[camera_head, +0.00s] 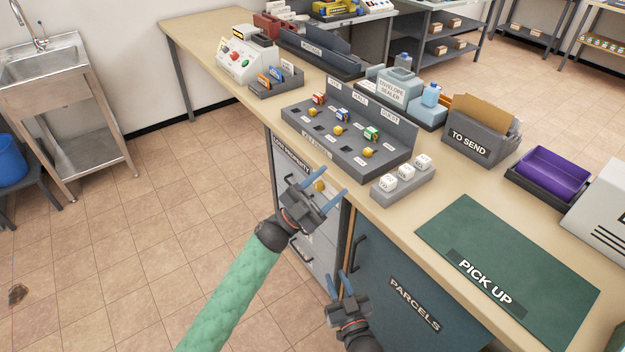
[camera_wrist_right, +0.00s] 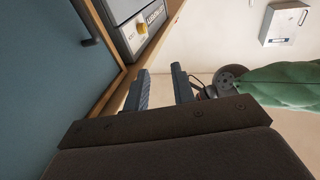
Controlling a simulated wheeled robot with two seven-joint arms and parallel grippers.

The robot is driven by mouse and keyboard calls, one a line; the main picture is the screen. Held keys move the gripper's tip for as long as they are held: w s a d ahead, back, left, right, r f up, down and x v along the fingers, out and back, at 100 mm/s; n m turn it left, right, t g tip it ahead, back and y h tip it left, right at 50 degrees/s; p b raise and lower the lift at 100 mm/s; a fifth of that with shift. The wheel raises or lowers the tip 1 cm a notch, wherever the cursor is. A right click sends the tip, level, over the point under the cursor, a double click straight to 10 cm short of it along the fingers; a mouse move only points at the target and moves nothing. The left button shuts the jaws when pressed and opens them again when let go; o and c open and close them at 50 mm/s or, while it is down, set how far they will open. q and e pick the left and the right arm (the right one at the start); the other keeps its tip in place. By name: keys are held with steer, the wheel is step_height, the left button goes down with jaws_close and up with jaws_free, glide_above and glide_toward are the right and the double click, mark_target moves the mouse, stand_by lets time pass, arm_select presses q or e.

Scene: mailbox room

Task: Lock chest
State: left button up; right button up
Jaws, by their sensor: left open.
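The chest is a grey drawer unit labelled LOST PROPERTY (camera_head: 279,160) under the counter, with dark handles on its lower front. A yellow knob or key (camera_head: 319,186) is on its upper front; it also shows in the right wrist view (camera_wrist_right: 142,27). My left gripper (camera_head: 318,180) is open, with its blue fingers on either side of the yellow piece in the head view. I cannot tell whether they touch it. My right gripper (camera_head: 337,278) is open and empty, lower down in front of the blue PARCELS cabinet; its fingers show in the right wrist view (camera_wrist_right: 160,72).
Above the chest, the wooden counter (camera_head: 395,215) holds a grey key panel (camera_head: 335,150), white dice-like blocks (camera_head: 406,173), a TO SEND box (camera_head: 480,145) and a green PICK UP mat (camera_head: 505,265). The PARCELS cabinet (camera_head: 410,285) is shut.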

arm_select(q)
steer(key=w+f+n+t+y+p, duration=0.2)
steer(key=w+f+n+y+p, duration=0.15)
steer(key=w+f, duration=0.25)
arm_select(e)
step_height(320, 180, down, 12)
steer(key=s+d+g+h, duration=0.2)
steer(key=d+g, duration=0.1)
steer(key=g, duration=0.2)
arm_select(q)
steer(key=n+t+y+p, duration=0.1)
steer(key=n+y+p, duration=0.4)
steer(key=n+y, duration=0.25)
glide_toward(317, 188)
steer(key=m, duration=0.1)
steer(key=shift+p+x, duration=0.8)
steer(key=shift+x, duration=3.35)
arm_select(e)
steer(key=s+d+f+g+h, duration=0.1)
steer(key=s+d+f+g, duration=0.2)
steer(key=s+f, duration=0.4)
steer(key=s+d+f+g+h, duration=0.1)
steer(key=s+d+f+g, duration=0.3)
steer(key=s+f, duration=0.4)
steer(key=s+d+f+m+g+h, duration=0.1)
steer(key=s+d+f+g, duration=0.2)
steer(key=s+f, duration=0.5)
steer(key=shift+d+f+g+h, duration=0.25)
steer(key=shift+f+g, duration=0.45)
steer(key=shift+f, duration=0.55)
